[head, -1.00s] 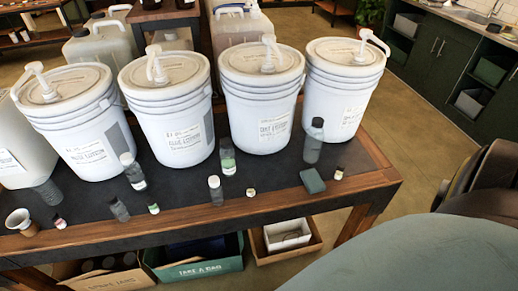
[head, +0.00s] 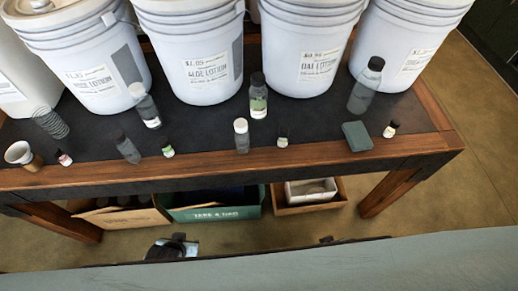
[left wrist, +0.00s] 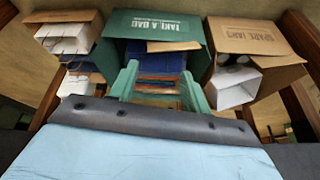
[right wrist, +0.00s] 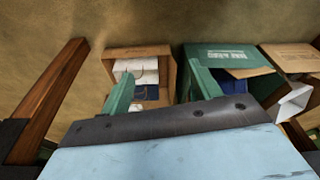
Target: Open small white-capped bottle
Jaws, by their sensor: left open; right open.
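A clear bottle with a white cap (head: 241,136) stands upright near the front edge of the table in the head view. A much smaller vial with a pale top (head: 282,141) stands just right of it; its cap is too small to tell clearly. My left gripper (left wrist: 158,82) is open and empty in the left wrist view, its green fingers apart, with the boxes under the table beyond. My right gripper (right wrist: 160,88) is open and empty in the right wrist view. Neither wrist view shows the bottles, and both grippers are away from them.
White lotion buckets (head: 205,60) stand in a row behind. A dark-capped bottle (head: 258,97), a grey bottle (head: 366,86), a green block (head: 357,136) and other small vials share the dark table (head: 320,115). A green bin (head: 212,212) and cardboard boxes stand below.

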